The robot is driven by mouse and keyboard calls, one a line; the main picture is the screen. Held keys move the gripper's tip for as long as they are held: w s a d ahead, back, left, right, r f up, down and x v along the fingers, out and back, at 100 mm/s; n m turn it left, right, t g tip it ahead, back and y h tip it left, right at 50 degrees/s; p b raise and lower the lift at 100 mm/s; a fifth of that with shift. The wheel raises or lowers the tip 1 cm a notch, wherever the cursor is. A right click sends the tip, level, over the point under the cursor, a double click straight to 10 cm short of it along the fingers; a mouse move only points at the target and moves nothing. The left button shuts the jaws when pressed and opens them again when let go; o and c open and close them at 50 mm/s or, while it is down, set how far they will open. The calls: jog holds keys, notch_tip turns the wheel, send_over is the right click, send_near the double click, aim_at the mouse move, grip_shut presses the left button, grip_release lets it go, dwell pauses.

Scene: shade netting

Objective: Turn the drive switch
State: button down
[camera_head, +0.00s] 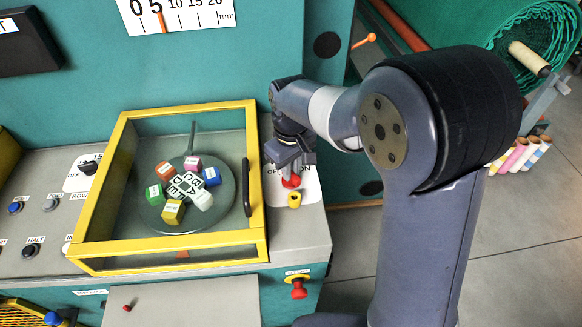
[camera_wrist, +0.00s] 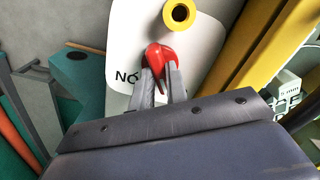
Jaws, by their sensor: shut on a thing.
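The drive switch (camera_wrist: 160,55) has a red knob and sits on a white plate marked OFF and ON. In the head view the red knob (camera_head: 291,181) shows just below my gripper (camera_head: 288,168), on the console right of the yellow-framed box. In the wrist view my gripper (camera_wrist: 160,80) has its two grey fingers shut on the red knob. The fingers hide part of the knob, and the plate's lettering is partly covered, so I cannot tell which mark the knob points at.
The yellow-framed box (camera_head: 250,150) with a dark handle is just left, holding several coloured cubes. A red knob (camera_head: 299,289) is on the console's front. Open floor lies at the lower right.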

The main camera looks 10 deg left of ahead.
jog(key=shift+n, duration=1.1)
jog(key=c, duration=1.4)
grip_release()
jog(key=shift+r, duration=0.1)
notch_tip(320, 180, up, 11)
jog(key=b, duration=0.1)
jog(key=shift+f, duration=0.2)
